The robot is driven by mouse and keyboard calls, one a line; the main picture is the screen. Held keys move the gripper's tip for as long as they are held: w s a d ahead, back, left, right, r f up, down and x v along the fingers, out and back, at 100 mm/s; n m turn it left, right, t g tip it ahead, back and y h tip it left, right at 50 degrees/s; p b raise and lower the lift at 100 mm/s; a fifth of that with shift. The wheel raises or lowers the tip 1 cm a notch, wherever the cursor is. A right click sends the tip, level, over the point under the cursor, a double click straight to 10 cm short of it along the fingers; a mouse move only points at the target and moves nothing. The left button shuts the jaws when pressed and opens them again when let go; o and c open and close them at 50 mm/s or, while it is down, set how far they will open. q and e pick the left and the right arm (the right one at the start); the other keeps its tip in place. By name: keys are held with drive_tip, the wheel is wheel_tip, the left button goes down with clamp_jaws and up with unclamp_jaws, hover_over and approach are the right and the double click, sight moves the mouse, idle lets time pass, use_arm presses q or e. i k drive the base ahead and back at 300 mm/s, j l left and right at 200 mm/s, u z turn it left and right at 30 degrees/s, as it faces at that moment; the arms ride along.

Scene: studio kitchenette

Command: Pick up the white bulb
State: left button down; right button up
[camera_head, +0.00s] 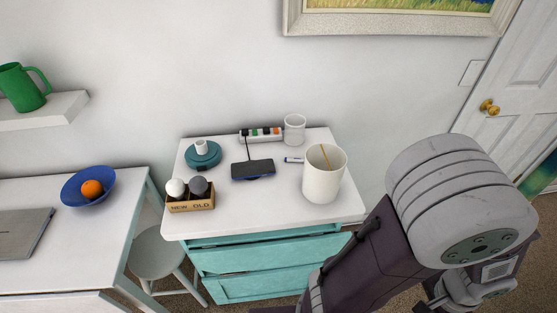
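The white bulb (175,187) sits in the left part, marked NEW, of a small wooden box (191,206) on the white cabinet top. A dark grey bulb (198,185) sits beside it in the part marked OLD. Neither of my grippers can be seen. Part of my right arm fills the lower right of the head view, well away from the box. My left arm does not show.
The cabinet top (250,213) also holds a teal lamp base (203,155), a black device (253,169), a power strip (262,134), a glass (295,129), a marker (293,160) and a large white container (324,175). A desk with a blue bowl (73,195) and a stool (156,256) stand left.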

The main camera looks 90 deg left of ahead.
sight(175, 188)
drive_tip(key=k+z, duration=0.15)
drive_tip(key=k, duration=0.5)
drive_tip(key=u, duration=0.5)
drive_tip(key=j+u, duration=0.1)
drive_tip(key=u, duration=0.35)
drive_tip(key=k+u, duration=0.1)
drive_tip(key=u, duration=0.4)
drive_tip(key=j+u, duration=0.15)
drive_tip(key=u, duration=0.8)
drive_tip(key=j+u, duration=0.1)
drive_tip(key=u, duration=0.35)
drive_tip(key=j+u, duration=0.1)
drive_tip(key=u, duration=0.85)
